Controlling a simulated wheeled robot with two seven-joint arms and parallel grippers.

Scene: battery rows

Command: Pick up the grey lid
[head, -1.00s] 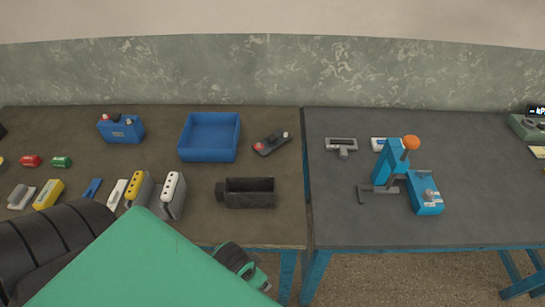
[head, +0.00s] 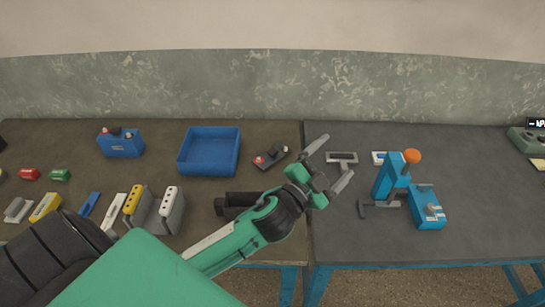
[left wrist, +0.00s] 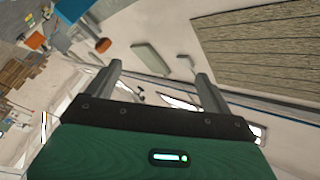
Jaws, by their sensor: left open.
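A grey lid-like piece (head: 18,209) lies on the left part of the table in the head view, left of a yellow piece (head: 45,207). My left gripper (head: 330,163) is far to its right, above the seam between the two tables. Its fingers are spread and empty. The left wrist view shows the same open fingers (left wrist: 157,72) with nothing between them. My left arm covers part of the left table's front and part of a black open box (head: 235,199). My right gripper is not in view.
A yellow-topped case (head: 137,200) and a grey case (head: 171,211) stand mid-left. A blue press with an orange knob (head: 412,157) stands right of my gripper. The right table's front is clear.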

